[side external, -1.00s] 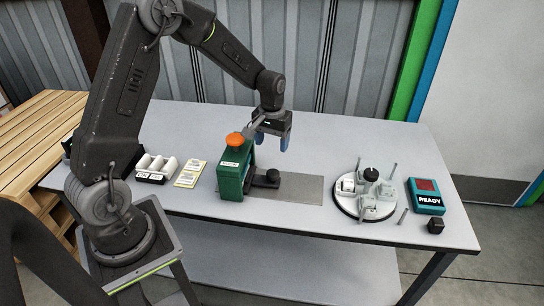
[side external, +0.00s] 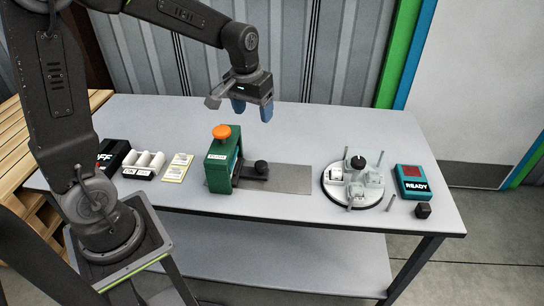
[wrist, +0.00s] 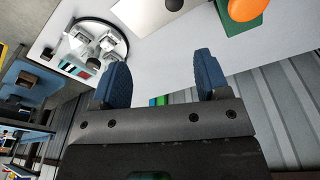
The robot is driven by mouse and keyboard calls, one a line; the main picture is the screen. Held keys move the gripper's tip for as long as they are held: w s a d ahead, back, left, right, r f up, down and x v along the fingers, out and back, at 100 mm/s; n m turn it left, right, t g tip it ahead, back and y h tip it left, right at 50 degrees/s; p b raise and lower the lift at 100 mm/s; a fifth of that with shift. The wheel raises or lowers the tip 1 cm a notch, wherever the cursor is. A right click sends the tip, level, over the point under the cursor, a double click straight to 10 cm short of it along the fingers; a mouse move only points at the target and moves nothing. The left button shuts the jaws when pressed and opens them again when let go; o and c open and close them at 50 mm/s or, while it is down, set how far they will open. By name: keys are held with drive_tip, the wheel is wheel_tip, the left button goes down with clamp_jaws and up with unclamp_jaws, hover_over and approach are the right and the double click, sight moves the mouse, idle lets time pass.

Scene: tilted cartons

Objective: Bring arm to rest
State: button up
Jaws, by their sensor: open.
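My gripper (side external: 253,108) hangs over the back part of the grey table (side external: 300,150), above and behind the green press. Its two blue fingers are apart with nothing between them. They also show spread and empty in the wrist view (wrist: 158,82). The arm (side external: 190,15) is raised, with the forearm sloping down to the wrist.
The green press (side external: 217,172) with an orange knob stands mid-table on a metal plate (side external: 290,179). A round white fixture (side external: 345,193), a teal READY box (side external: 412,182) and a black cube (side external: 423,210) are at right. White rolls (side external: 143,164) and yellow cards (side external: 177,167) lie left.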

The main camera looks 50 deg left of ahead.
drive_tip(key=s+d+r+m+t, duration=0.2)
drive_tip(key=s+d+r, duration=0.1)
drive_tip(key=s, duration=0.6)
drive_tip(key=s+d+r+m+t, duration=0.2)
drive_tip(key=s+d+r, duration=0.2)
drive_tip(key=s, duration=0.4)
drive_tip(key=shift+s+d+r, duration=0.25)
drive_tip(key=shift+s+d, duration=0.15)
drive_tip(key=shift+d, duration=0.15)
